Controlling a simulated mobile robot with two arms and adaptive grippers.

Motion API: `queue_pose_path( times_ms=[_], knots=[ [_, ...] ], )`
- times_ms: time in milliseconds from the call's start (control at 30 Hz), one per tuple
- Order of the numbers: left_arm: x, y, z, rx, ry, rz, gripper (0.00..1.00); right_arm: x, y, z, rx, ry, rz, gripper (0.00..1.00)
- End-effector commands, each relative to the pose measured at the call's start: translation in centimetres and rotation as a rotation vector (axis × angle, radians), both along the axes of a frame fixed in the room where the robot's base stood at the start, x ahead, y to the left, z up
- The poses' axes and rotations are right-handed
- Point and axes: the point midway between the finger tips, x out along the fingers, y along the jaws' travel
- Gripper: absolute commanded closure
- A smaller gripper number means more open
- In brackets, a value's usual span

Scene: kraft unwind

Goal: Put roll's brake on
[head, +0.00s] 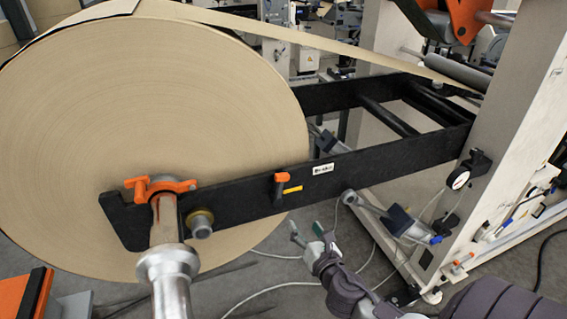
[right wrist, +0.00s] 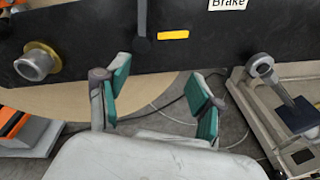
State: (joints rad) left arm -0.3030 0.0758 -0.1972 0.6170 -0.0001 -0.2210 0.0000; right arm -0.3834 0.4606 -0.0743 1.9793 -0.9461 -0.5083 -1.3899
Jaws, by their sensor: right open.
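The big kraft paper roll (head: 150,110) hangs on a metal shaft (head: 168,270) at the left. A black arm (head: 235,196) runs across its front. On this arm sits a small lever with an orange handle (head: 280,183), standing roughly upright beside a yellow mark (head: 292,190) and a white label (head: 322,169). In the right wrist view the label reads "Brake" (right wrist: 228,3), and the lever's dark lower part (right wrist: 142,30) shows; its top is cut off. My right gripper (head: 314,231) is open and empty, below the arm and apart from the lever. My left gripper is not in view.
An orange clamp (head: 160,186) holds the shaft near the arm's left end, with a brass-collared knob (head: 201,223) beside it. Cables lie on the grey floor below.

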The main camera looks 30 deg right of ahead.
Motion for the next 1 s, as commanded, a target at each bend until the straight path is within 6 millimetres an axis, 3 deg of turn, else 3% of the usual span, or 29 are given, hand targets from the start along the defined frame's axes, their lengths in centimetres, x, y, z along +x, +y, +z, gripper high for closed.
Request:
queue_pose_path(
  times_ms=[33, 100, 200, 367, 800, 1000],
  knots=[
    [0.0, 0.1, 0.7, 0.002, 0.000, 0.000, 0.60, 0.1, 0.4, 3.2, -0.074, -0.035, 0.018, 0.33],
    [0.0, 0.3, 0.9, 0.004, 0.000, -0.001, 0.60, 0.1, 0.7, 5.8, -0.154, -0.069, 0.031, 0.33],
    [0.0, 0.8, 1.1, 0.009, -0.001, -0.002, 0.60, 0.3, 0.9, 7.7, -0.214, -0.093, 0.036, 0.33],
    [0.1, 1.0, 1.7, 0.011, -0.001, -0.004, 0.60, 2.0, 0.5, 8.2, -0.226, -0.099, 0.036, 0.33],
    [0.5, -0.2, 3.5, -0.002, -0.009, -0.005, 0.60, 10.7, -1.6, 8.1, -0.221, -0.098, 0.036, 0.33],
    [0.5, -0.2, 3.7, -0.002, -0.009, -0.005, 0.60, 12.9, -2.1, 7.8, -0.220, -0.097, 0.036, 0.33]
  ],
)
